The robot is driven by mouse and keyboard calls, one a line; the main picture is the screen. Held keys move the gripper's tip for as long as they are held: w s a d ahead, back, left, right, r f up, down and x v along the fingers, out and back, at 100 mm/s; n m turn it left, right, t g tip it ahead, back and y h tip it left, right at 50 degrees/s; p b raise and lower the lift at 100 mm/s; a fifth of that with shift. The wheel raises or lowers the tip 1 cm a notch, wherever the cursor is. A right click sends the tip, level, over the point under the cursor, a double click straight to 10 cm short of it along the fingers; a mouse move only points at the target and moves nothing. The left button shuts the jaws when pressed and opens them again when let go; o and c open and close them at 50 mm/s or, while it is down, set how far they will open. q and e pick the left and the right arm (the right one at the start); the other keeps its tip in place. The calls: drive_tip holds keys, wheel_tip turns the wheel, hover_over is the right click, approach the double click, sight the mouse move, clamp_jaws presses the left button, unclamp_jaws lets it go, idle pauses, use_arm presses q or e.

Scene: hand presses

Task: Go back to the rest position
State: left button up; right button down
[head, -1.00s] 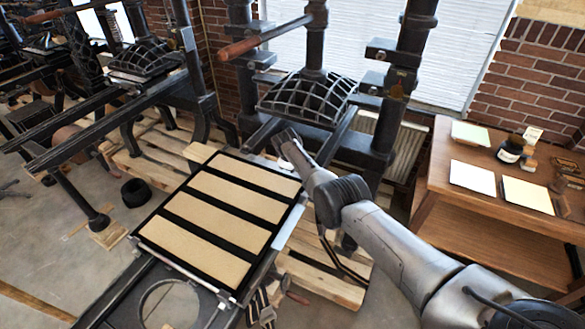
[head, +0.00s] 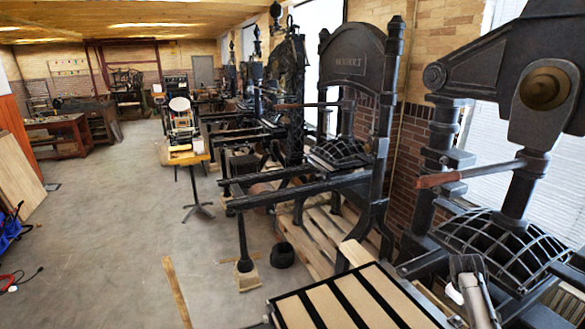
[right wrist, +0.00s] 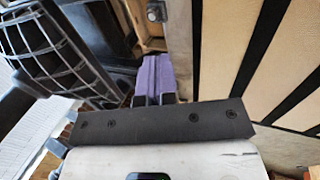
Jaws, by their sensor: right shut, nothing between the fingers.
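My right gripper (right wrist: 154,62) is shut and empty in the right wrist view, its purple finger pads together. It is between the press bed with tan strips and black bars (right wrist: 222,55) on the right and the ribbed platen (right wrist: 62,45) on the left. In the head view part of my right arm shows at the lower right, beside the bed (head: 372,289) and in front of the ribbed platen (head: 500,243). The fingers cannot be made out there. My left gripper is in neither current view.
The near press's wooden-handled bar (head: 440,180) reaches out above the bed. A second black press (head: 357,60) stands behind on wooden pallets. A small yellow table (head: 185,156) stands farther back. The grey floor (head: 110,220) at the left is mostly open.

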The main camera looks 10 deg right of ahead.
drive_tip(key=w+a+r+m+t+h, duration=0.1)
drive_tip(key=w+a+r+m+t, duration=0.15)
drive_tip(key=r, duration=0.75)
drive_tip(key=w+a+r+m+t, duration=0.1)
drive_tip(key=r+m+t, duration=0.25)
drive_tip(key=r, duration=0.55)
drive_tip(key=s+a+r+t, duration=0.3)
drive_tip(key=a+r, duration=0.4)
drive_tip(key=a, duration=0.2)
drive_tip(key=s+a+f+n+t+y, duration=0.1)
drive_tip(key=s+a+f+n+y, duration=0.15)
drive_tip(key=s+a+f, duration=0.6)
drive_tip(key=s+a+f+n+y, duration=0.1)
drive_tip(key=s+a+f+n, duration=0.3)
drive_tip(key=s+a, duration=0.6)
drive_tip(key=s+a+f+m+g+y, duration=0.1)
drive_tip(key=s+a+f+g, duration=0.25)
drive_tip(key=s+f, duration=0.85)
drive_tip(key=s+a+f+g+y, duration=0.1)
drive_tip(key=s+a+f+g, duration=0.25)
drive_tip(key=s+f, duration=0.9)
wheel_tip(320, 180, up, 16)
drive_tip(key=p, duration=1.6)
drive_tip(key=shift+d+r+g, duration=0.2)
drive_tip(key=shift+r+g, duration=0.05)
drive_tip(key=shift+g, duration=0.05)
